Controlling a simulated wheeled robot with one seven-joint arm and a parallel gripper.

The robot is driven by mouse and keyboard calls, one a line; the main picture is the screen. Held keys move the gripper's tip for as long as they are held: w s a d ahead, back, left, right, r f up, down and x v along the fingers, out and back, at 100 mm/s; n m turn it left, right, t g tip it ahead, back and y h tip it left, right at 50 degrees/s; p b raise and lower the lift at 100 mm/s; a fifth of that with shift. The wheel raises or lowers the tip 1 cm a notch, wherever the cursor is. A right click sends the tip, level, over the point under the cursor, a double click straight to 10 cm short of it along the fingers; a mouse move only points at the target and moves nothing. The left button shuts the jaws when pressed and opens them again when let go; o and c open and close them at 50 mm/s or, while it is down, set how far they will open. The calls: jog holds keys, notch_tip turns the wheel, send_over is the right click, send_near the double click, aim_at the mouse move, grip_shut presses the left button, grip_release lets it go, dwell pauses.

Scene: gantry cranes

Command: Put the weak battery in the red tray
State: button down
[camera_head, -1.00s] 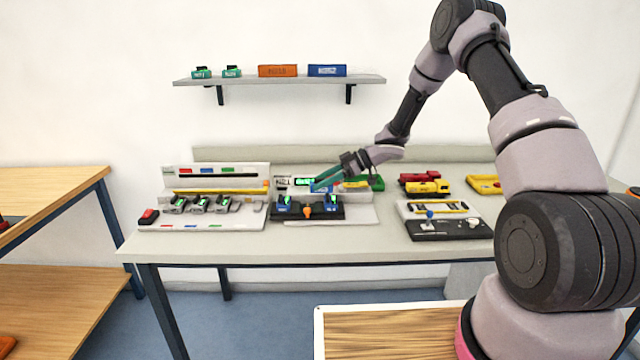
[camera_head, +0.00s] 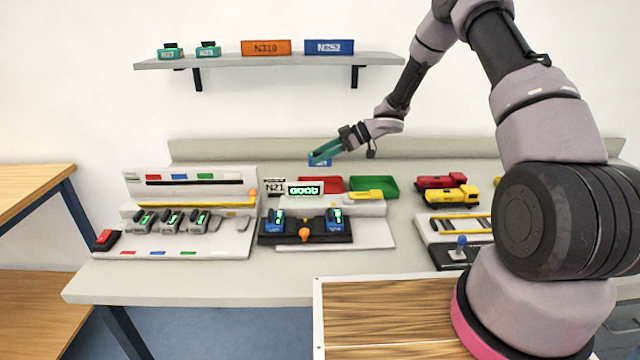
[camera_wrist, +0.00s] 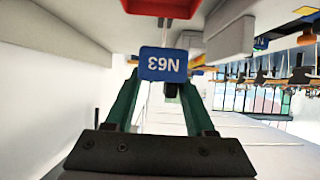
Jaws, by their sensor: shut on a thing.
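My gripper (camera_head: 322,154) is shut on a blue battery (camera_head: 319,162), held in the air above the back of the table. In the wrist view the battery (camera_wrist: 163,65) shows an upside-down N63 label between the two green fingers. The red tray (camera_head: 333,181) lies on the table below and behind the tester; part of it is hidden by the tester's display. A red edge of the tray also shows at the top of the wrist view (camera_wrist: 160,7). Two more blue batteries, one on the left (camera_head: 276,221) and one on the right (camera_head: 336,220), stand in the tester's black base.
A green tray (camera_head: 387,186) lies right of the red one. The tester display (camera_head: 305,190) reads GOOD beside an N21 label. A rack with several grey batteries (camera_head: 172,222) stands left; red and yellow toy vehicles (camera_head: 450,194) stand right. A shelf (camera_head: 270,61) hangs behind.

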jog(key=shift+w+f, duration=0.2)
jog(key=shift+w, duration=0.15)
notch_tip(320, 180, down, 10)
jog(key=shift+w+r, duration=0.1)
jog(key=shift+r, duration=0.1)
jog(key=shift+f, duration=0.15)
jog(key=shift+c, duration=1.2)
grip_release()
jog(key=shift+r, duration=0.25)
jog(key=v, duration=1.1)
jog(key=shift+d+r, duration=0.1)
jog(key=shift+d, duration=0.3)
jog(key=shift+d, duration=0.1)
